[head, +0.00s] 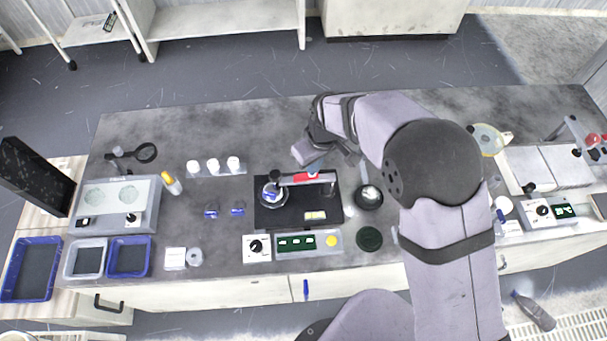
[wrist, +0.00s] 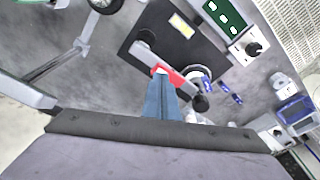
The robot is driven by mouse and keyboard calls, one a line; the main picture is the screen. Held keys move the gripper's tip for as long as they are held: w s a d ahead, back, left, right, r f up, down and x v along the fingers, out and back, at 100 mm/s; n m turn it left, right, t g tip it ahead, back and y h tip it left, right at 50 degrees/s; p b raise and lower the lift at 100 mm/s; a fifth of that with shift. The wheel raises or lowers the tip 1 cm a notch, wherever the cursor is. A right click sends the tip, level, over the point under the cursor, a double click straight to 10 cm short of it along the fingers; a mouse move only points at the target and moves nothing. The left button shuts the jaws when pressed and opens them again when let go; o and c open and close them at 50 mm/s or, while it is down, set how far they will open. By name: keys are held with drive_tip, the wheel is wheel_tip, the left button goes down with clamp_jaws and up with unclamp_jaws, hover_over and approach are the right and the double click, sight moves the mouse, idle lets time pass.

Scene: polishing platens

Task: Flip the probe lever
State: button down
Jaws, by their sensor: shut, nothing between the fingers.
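The probe lever, a grey and red arm (head: 300,179), lies across a black base plate (head: 305,214) at the middle of the bench. Its dark end is at the left, over a round clear-and-blue piece (head: 269,193). In the wrist view the lever's red part (wrist: 172,77) shows beside my fingertips. My gripper (wrist: 160,73) is shut and empty, its blue-grey fingers reaching to the red part. In the head view the gripper (head: 312,170) is at the lever's far side, mostly hidden by its own body. I cannot tell whether they touch.
A control panel (head: 309,243) and a white dial box (head: 257,247) stand in front of the plate. A dark round dish (head: 369,196) is close on its right. White-capped jars (head: 213,166) and small blue pieces (head: 238,209) are to the left. Bare bench lies behind the jars.

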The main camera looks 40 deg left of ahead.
drive_tip(key=shift+f+b, duration=0.45)
drive_tip(key=shift+f, duration=0.3)
drive_tip(key=shift+r, duration=0.15)
wheel_tip(320, 180, up, 7)
drive_tip(key=p, duration=0.5)
idle(0.6)
idle(0.4)
drive_tip(key=shift+d+m, duration=0.1)
drive_tip(key=shift+m, duration=0.6)
drive_tip(key=s+d+f+m+g+h, duration=0.15)
drive_tip(key=s+d, duration=0.25)
drive_tip(key=d, duration=0.4)
drive_tip(key=s+d+f+m+h, duration=0.1)
drive_tip(key=s+d+f+h, duration=0.2)
drive_tip(key=d, duration=0.4)
drive_tip(key=d+r+m+y, duration=0.1)
drive_tip(key=d+r+m, duration=0.2)
drive_tip(key=d, duration=0.6)
drive_tip(key=w+d+r+m, duration=0.1)
drive_tip(key=d+r+m, duration=0.3)
drive_tip(key=d, duration=0.6)
drive_tip(key=w+d+r+m+t+y, duration=0.1)
drive_tip(key=d+r+m, duration=0.3)
drive_tip(key=d, duration=0.5)
drive_tip(key=shift+d+y, duration=0.15)
drive_tip(key=shift+y, duration=0.2)
